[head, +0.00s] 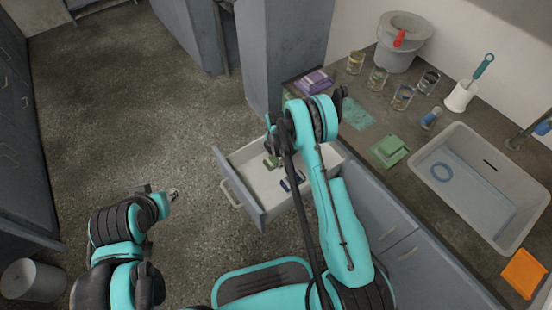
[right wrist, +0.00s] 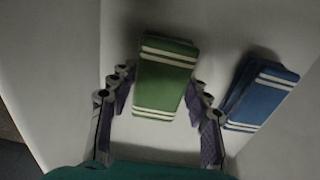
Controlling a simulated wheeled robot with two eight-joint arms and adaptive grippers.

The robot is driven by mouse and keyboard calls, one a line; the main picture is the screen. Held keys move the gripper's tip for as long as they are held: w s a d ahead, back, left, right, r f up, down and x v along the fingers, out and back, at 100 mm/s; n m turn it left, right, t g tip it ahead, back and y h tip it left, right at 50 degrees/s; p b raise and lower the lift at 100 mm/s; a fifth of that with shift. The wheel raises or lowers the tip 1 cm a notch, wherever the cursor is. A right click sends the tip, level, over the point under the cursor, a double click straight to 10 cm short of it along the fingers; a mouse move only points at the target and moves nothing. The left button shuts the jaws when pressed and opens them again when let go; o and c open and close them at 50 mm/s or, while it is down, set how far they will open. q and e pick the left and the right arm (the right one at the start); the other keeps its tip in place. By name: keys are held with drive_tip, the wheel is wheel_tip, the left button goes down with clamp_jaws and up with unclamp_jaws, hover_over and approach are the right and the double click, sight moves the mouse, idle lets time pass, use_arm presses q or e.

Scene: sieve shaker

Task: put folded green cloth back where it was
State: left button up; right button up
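A folded green cloth (right wrist: 168,78) with white stripes lies in the open drawer; it also shows in the head view (head: 271,161). My right gripper (right wrist: 161,82) is over the drawer, its fingers apart on either side of the green cloth. A narrow gap shows at the left finger; the right finger is very close to the cloth, and I cannot tell if it touches. In the head view the arm hides most of this gripper. My left gripper (head: 173,195) is over the floor at the left, away from the drawer; its fingers are too small to read.
A folded blue cloth (right wrist: 258,94) lies to the right of the green one in the drawer (head: 242,205). The counter above holds another green folded item (head: 389,151), a purple one (head: 312,82), glass jars (head: 377,79) and a sink (head: 485,215).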

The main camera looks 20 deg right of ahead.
drive_tip(key=shift+o, duration=1.2)
